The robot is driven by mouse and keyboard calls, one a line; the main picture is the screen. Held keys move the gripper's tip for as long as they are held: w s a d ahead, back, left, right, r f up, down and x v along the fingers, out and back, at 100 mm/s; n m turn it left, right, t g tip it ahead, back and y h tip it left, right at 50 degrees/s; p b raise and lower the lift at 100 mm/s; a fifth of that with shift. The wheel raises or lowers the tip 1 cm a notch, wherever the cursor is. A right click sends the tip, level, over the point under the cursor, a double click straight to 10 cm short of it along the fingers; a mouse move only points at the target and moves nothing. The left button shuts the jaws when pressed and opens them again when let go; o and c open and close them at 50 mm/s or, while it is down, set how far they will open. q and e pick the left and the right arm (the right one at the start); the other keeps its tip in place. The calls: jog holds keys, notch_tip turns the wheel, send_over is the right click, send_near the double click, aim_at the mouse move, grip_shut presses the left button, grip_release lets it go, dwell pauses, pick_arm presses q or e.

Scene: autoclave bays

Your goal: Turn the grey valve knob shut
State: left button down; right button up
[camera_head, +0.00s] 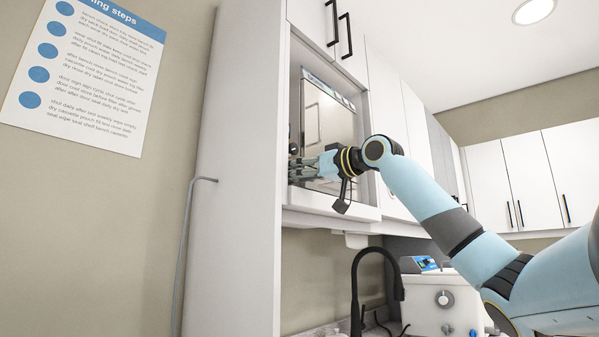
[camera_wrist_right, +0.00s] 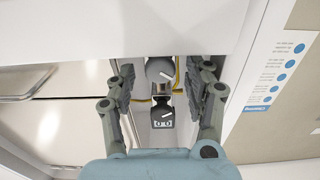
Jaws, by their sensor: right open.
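The grey valve knob (camera_wrist_right: 158,71) shows in the right wrist view as a round dark-grey cap with a white line on it. Below it in that view is a dark block (camera_wrist_right: 162,119) with a white mark and small dial faces. My right gripper (camera_head: 297,169) reaches into the bay in the head view. In the right wrist view, its fingers (camera_wrist_right: 167,75) are spread on either side of the knob, with gaps visible. It is open and empty. I cannot make out the knob in the head view. My left gripper is not in view.
A steel-fronted autoclave (camera_head: 327,125) stands in the bay beside the gripper. The tall white side panel (camera_head: 240,170) is to the left. A yellow pipe (camera_wrist_right: 178,78) runs by the knob. A black faucet (camera_head: 358,270) and white unit (camera_head: 425,295) are below.

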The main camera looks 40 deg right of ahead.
jog(key=shift+c, duration=0.3)
grip_shut()
jog(key=shift+m, duration=0.4)
jog(key=m, duration=0.4)
jog(key=shift+m+p, duration=0.3)
jog(key=shift+p, duration=0.05)
jog(key=m, duration=0.5)
jog(key=shift+d, duration=0.1)
jog(key=shift+m, duration=0.4)
